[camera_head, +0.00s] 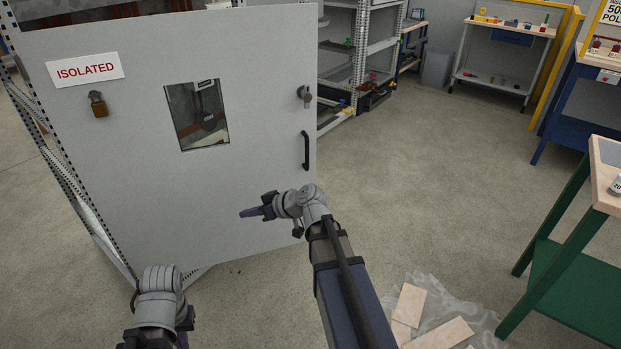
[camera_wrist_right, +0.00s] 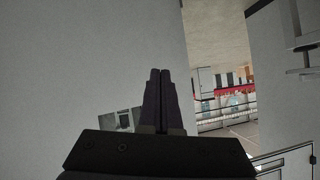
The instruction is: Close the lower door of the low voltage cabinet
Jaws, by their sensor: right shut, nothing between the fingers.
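The grey cabinet door (camera_head: 262,95) carries an ISOLATED sign (camera_head: 85,70), a brass padlock (camera_head: 99,106), a small window (camera_head: 198,114), a round lock (camera_head: 304,96) and a black handle (camera_head: 306,150) near its right edge. I cannot tell how far the door stands from its frame. My right gripper (camera_head: 252,212) is shut and empty, in front of the door's lower part, left of and below the handle. I cannot tell whether it touches. In the right wrist view its fingers (camera_wrist_right: 160,72) are together beside a grey panel (camera_wrist_right: 80,60).
A perforated frame post (camera_head: 62,165) runs along the door's left edge. Open shelving (camera_head: 360,50) stands behind at the right. A green bench (camera_head: 570,270) stands at the right, and boards on plastic sheeting (camera_head: 440,325) lie on the floor. The middle floor is clear.

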